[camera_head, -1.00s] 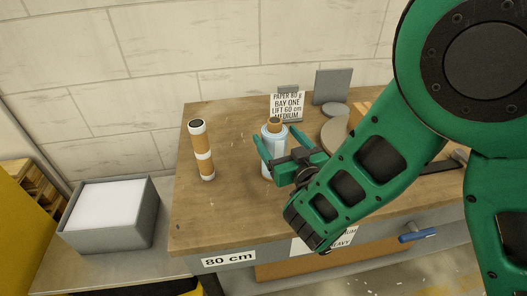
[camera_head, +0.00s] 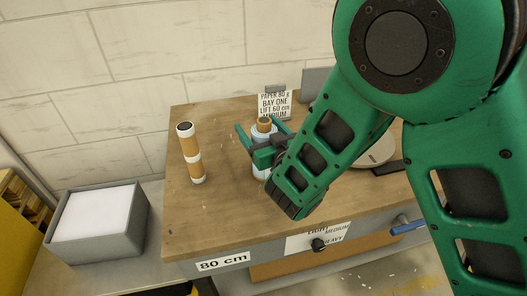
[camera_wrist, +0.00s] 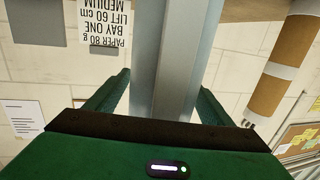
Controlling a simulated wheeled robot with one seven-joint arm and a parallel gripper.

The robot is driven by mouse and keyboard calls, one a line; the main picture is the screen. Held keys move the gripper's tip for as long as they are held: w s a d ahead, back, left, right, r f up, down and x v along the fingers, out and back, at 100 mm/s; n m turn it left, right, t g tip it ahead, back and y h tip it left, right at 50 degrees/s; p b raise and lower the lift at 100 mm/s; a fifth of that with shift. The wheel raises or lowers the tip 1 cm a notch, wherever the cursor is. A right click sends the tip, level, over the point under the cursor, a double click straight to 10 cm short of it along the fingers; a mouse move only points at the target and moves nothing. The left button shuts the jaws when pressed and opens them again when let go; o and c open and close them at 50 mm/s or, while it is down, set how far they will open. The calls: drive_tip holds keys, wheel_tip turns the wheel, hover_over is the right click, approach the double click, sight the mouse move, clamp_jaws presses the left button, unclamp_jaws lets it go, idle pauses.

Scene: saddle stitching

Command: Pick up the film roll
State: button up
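The film roll (camera_head: 260,169) is a light blue, shiny cylinder with a brown core. It stands upright on the wooden bench top (camera_head: 215,225), partly hidden behind my gripper. My gripper (camera_head: 262,130) is open, with one green finger on each side of the roll. In the wrist view the film roll (camera_wrist: 172,60) runs between the spread fingers of my gripper (camera_wrist: 160,92). A gap shows between the roll and the left finger there; contact on the right side cannot be told.
A brown-and-white roll (camera_head: 190,152) stands upright to the left, also in the wrist view (camera_wrist: 275,75). A printed sign (camera_head: 275,105) stands behind the film roll. A grey box of white paper (camera_head: 98,220) is at lower left. A round grey disc (camera_head: 372,155) lies to the right.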

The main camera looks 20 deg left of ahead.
drive_tip(key=shift+w, duration=0.1)
clamp_jaws()
drive_tip(key=shift+r, duration=0.2)
